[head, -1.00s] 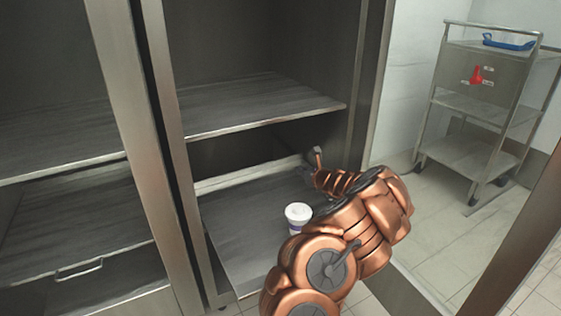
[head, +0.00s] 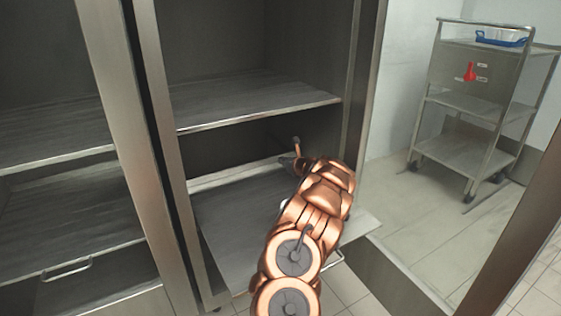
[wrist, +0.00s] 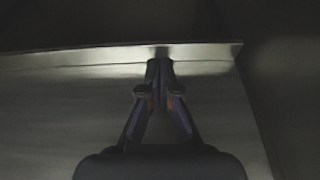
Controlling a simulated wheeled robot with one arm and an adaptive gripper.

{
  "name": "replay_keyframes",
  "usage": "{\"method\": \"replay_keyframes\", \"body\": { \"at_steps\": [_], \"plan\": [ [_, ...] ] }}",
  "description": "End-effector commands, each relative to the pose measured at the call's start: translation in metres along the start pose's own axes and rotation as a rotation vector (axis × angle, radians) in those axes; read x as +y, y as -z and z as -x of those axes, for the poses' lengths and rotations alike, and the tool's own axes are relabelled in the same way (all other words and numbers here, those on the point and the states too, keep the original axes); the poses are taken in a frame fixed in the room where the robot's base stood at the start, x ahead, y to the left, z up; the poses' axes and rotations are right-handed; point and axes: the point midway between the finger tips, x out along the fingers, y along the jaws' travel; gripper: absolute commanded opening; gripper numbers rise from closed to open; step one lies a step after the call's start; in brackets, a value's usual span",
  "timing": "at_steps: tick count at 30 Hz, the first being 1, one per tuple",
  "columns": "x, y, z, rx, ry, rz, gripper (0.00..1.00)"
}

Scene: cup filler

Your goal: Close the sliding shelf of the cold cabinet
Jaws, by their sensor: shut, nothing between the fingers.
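The sliding shelf (head: 235,228) is the lower right one in the cold cabinet (head: 160,130) and sticks out past the front, with a handle (head: 338,258) at its near edge. My gripper (head: 298,158) is shut and empty, reaching in over the shelf near its back. In the wrist view my gripper (wrist: 160,66) has its fingertips together at the raised lip (wrist: 90,60) of the shelf. I cannot tell whether they touch it. A white cup (head: 284,203) on the shelf is almost wholly hidden behind my arm.
A fixed shelf (head: 260,98) spans the cabinet above my gripper. A lower left shelf (head: 60,225) has its own handle. Floor between is clear.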

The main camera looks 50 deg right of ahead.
Motion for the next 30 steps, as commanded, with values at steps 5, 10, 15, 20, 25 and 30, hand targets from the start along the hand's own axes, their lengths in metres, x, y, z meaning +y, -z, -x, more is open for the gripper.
{"method": "replay_keyframes", "body": {
  "at_steps": [5, 10, 15, 20, 25, 30],
  "plan": [
    [-0.001, -0.004, -0.014, -0.001, 0.001, 0.002, 0.0],
    [0.0, -0.007, -0.022, -0.002, 0.0, 0.003, 0.0],
    [0.0, -0.008, -0.025, -0.002, 0.0, 0.0, 0.0],
    [0.0, -0.009, -0.025, -0.002, 0.0, 0.0, 0.0],
    [0.001, -0.009, -0.025, -0.001, -0.001, 0.0, 0.0],
    [0.006, -0.011, -0.03, 0.0, -0.007, 0.002, 0.0]
  ]
}}
